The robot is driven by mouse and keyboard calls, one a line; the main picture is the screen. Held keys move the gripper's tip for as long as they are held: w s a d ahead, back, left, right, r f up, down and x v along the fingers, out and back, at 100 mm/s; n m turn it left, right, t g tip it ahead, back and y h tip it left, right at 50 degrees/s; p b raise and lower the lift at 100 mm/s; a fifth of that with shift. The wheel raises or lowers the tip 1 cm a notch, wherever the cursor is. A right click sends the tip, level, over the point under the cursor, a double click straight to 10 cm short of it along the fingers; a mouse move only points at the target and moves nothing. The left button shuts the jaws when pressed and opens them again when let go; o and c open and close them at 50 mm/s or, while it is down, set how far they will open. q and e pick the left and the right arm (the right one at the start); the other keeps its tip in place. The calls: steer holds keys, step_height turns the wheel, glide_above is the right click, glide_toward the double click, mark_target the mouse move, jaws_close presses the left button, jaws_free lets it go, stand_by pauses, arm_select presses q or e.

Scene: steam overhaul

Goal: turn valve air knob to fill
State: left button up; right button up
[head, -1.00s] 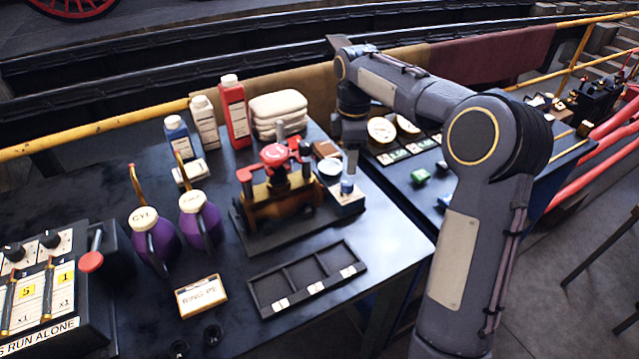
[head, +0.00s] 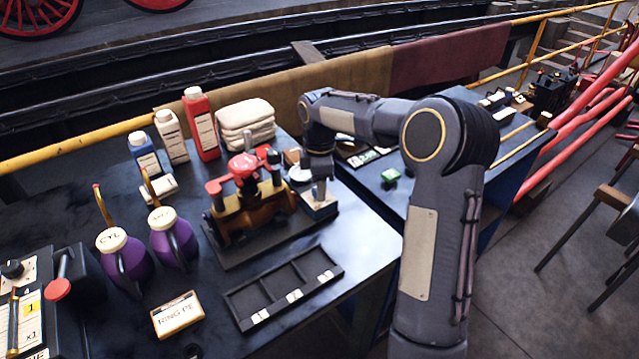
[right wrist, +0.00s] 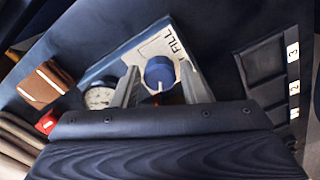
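The valve air box, a small blue-edged box with a white top (head: 322,210), stands at the right end of the dark stand. Its round blue knob (right wrist: 159,71) shows clearly in the right wrist view, with a white pointer mark towards the bottom of the picture. The word FILL (right wrist: 174,43) is printed above and right of the knob. My right gripper (head: 320,192) points down over the box. In the right wrist view its open fingers (right wrist: 159,76) stand on either side of the knob, with a gap visible. My left gripper is not in view.
A brass valve with red handles (head: 252,200) stands close left of the box. A round gauge (right wrist: 99,97) is beside the knob. A black compartment tray (head: 285,287) lies in front. Purple jugs (head: 172,240), bottles and folded cloths (head: 245,122) stand farther left and behind.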

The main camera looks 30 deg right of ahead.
steer(key=c, duration=0.6)
steer(key=shift+c, duration=0.2)
steer(key=shift+r+m, duration=0.1)
steer(key=shift+m, duration=0.2)
steer(key=m+p, duration=0.1)
steer(key=m, duration=0.2)
steer(key=shift+m, duration=0.4)
steer(key=m+p, duration=0.1)
steer(key=m, duration=0.5)
steer(key=m+p, duration=0.1)
steer(key=m, duration=0.5)
steer(key=shift+a+m, duration=0.1)
steer(key=shift+m, duration=0.2)
steer(key=m+p, duration=0.1)
steer(key=m, duration=0.2)
steer(key=shift+m, duration=1.8)
steer(key=shift+m+p, duration=0.3)
